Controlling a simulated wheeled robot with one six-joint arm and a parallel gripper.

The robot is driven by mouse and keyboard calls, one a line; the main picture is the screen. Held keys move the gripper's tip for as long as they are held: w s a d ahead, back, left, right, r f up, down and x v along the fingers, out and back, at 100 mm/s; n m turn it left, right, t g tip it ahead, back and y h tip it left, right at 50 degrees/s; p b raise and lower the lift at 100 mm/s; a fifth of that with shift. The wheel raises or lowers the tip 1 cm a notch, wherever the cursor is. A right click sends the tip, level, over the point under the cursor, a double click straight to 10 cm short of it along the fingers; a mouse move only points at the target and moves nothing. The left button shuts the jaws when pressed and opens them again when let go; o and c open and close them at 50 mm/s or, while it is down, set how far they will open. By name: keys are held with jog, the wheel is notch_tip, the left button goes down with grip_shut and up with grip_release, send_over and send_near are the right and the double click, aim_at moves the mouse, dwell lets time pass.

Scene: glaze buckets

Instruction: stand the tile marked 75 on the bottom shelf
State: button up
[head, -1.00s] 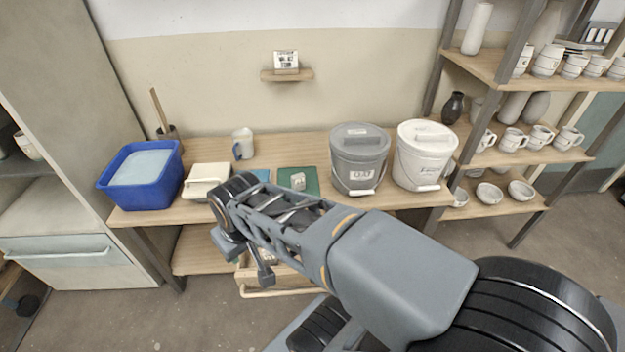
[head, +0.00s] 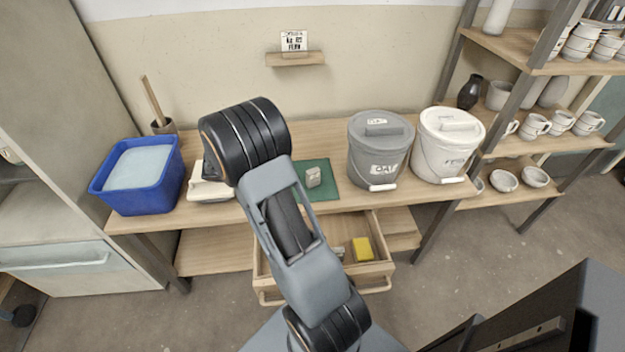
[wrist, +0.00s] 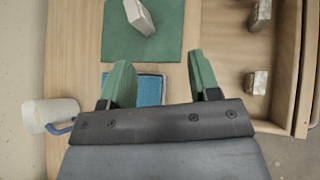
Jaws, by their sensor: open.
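A small grey-white block (head: 313,177) stands on a green mat (head: 327,193) on the bench; it also shows in the wrist view (wrist: 139,15). Two small tile-like blocks lie in the open drawer (wrist: 290,112), one farther up (wrist: 260,14) and one lower (wrist: 256,83). I cannot read 75 on any of them. My gripper (wrist: 160,80) is open and empty, its green fingers apart over the bench near the mat's edge. It is hidden in the head view. A low shelf (head: 212,252) runs under the bench; the rack's low shelf (head: 520,190) holds bowls.
A yellow block (head: 362,249) lies in the drawer, which juts out in front. A grey bucket (head: 380,150) and a white bucket (head: 445,145) stand at the right. A blue tub (head: 138,180) stands at the left.

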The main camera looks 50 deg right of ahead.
aim_at(308, 173)
jog(key=d+f+n+h, duration=0.1)
jog(key=d+f, duration=0.1)
jog(key=d, duration=0.1)
jog(key=d+f+n+h, duration=0.1)
jog(key=d+f, duration=0.2)
jog(key=d, duration=0.1)
jog(key=d+f+n+h, duration=0.1)
jog(key=d+f, duration=0.1)
jog(key=d, duration=0.1)
jog(key=shift+w+d+f+n, duration=0.25)
jog(key=shift+w+d+n, duration=0.05)
jog(key=shift+w+d, duration=0.1)
jog(key=shift+x, duration=3.25)
grip_shut()
